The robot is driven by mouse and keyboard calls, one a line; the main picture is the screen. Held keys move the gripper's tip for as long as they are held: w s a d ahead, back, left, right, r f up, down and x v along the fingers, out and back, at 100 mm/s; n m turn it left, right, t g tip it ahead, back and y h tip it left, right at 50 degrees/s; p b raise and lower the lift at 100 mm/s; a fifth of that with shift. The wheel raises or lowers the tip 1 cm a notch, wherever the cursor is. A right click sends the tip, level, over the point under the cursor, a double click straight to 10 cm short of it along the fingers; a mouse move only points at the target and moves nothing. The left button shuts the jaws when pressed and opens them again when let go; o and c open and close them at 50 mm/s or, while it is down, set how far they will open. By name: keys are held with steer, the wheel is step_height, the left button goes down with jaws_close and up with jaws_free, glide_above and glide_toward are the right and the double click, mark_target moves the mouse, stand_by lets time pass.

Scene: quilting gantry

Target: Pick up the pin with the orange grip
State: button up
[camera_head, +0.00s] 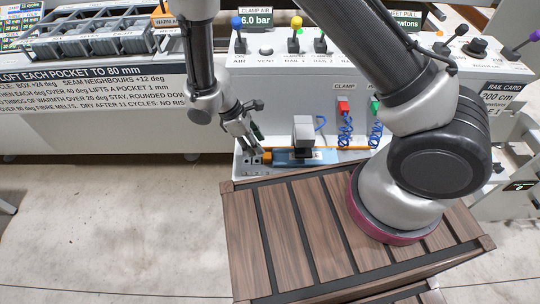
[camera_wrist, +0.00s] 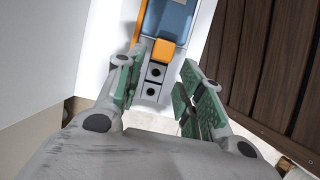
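A small orange block (camera_head: 267,157), which looks like the pin's orange grip, sits at the left end of a blue plate (camera_head: 290,155). In the wrist view the orange block (camera_wrist: 163,52) lies between the blue plate and a grey block with two dark holes (camera_wrist: 153,82). I cannot make out a pin shaft. My gripper (camera_head: 257,136) is over the left end of this fixture. In the wrist view my gripper (camera_wrist: 162,95) is open, its green-padded fingers on either side of the grey block, with nothing between the pads. The orange block is just beyond the fingertips.
A grey clamp block (camera_head: 303,131) stands on the blue plate. The console (camera_head: 285,60) with levers rises at the back. A slatted wooden platform (camera_head: 290,215) is in front. Pale floor is clear at left.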

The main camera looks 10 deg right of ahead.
mark_target(265, 155)
steer(key=x, duration=0.6)
steer(key=shift+s+d+r, duration=0.1)
steer(key=shift+s+d, duration=0.05)
steer(key=shift+d, duration=0.2)
steer(key=c, duration=0.8)
